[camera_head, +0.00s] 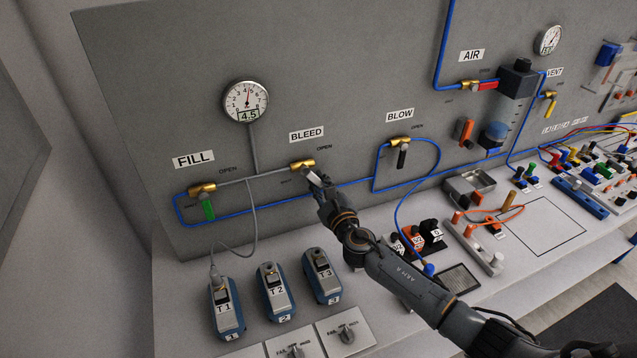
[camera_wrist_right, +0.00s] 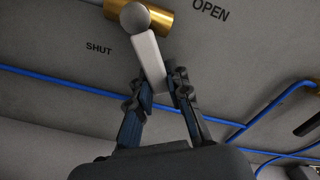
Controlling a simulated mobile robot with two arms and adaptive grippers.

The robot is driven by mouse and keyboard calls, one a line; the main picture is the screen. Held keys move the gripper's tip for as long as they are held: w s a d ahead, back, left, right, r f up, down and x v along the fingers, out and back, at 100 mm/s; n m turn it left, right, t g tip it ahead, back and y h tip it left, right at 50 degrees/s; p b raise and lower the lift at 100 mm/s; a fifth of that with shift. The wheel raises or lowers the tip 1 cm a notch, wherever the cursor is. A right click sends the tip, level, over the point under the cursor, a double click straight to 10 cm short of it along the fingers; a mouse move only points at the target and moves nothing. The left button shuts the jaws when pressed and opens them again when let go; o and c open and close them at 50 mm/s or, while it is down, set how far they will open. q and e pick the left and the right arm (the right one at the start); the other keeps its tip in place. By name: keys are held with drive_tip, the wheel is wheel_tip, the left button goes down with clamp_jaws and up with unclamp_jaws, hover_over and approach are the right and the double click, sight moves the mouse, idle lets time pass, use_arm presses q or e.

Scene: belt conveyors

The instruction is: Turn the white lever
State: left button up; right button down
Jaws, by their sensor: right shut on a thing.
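The white lever (camera_wrist_right: 149,58) belongs to the brass valve (camera_head: 301,164) under the BLEED label (camera_head: 306,134) on the grey panel. In the right wrist view the lever hangs down from the brass body (camera_wrist_right: 172,20), slightly tilted, between the SHUT and OPEN marks. My right gripper (camera_wrist_right: 158,84) is shut on the lower part of the lever, one finger on each side. In the head view the right gripper (camera_head: 318,180) covers most of the lever. My left gripper is not in view.
The FILL valve with a green lever (camera_head: 208,207) is to the left. The BLOW valve with a black lever (camera_head: 402,158) is to the right. Blue tubing (camera_head: 343,187) runs behind my gripper. Blue-grey T1, T2 and T3 units (camera_head: 274,291) stand on the bench below.

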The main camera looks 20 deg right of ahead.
drive_tip(key=c, duration=1.2)
unclamp_jaws()
drive_tip(key=shift+s, duration=0.1)
drive_tip(key=s, duration=1.1)
drive_tip(key=shift+s+d, duration=0.25)
drive_tip(key=shift+s, duration=0.15)
